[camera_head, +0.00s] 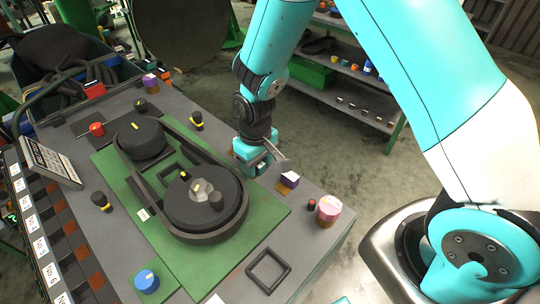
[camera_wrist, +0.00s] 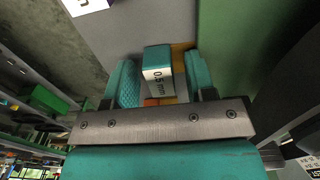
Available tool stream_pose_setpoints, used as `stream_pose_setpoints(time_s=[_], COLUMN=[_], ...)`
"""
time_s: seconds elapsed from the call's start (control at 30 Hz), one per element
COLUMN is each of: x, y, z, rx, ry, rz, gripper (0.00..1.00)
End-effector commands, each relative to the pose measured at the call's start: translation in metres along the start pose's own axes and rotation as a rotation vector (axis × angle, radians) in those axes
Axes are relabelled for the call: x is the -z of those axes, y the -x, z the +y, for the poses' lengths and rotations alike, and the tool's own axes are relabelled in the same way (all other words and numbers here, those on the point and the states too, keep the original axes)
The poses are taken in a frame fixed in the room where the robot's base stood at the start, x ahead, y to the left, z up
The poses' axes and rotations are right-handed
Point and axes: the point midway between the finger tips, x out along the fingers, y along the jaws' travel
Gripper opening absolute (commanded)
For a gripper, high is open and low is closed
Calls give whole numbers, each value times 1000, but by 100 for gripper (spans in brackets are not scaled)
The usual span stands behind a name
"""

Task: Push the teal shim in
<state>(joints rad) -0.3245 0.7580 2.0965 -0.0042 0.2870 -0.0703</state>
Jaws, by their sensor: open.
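The teal shim (camera_wrist: 157,57) is a small block with a white "0.5 mm" label in the wrist view. It stands between the two teal fingers of my gripper (camera_wrist: 160,66), which are spread with a finger on each side. Narrow gaps seem to show beside it; whether either finger touches it I cannot tell. A wood-coloured piece (camera_wrist: 181,52) shows right beside the shim. In the head view my gripper (camera_head: 254,158) is low at the bench's right edge, by the green mat. The shim cannot be made out clearly there.
A purple block (camera_head: 290,179) and a pink-topped cylinder (camera_head: 328,209) stand nearby along the bench edge. The green mat (camera_head: 265,212) carries a black belt (camera_head: 190,150) around two pulleys. A black square frame (camera_head: 268,270) lies in front.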

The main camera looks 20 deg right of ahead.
Motion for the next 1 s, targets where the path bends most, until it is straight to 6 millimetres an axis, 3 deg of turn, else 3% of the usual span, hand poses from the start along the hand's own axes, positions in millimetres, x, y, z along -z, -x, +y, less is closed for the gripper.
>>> stream_pose_setpoints(time_s=[0.13, 0.93, 1.0], x=[1, 0, -10], y=[6, 174, 183], z=[16, 16, 9], rx=[-1, -5, 14], ry=[-3, -3, 10], rz=[4, 5, 14], gripper=[51, 51, 51])
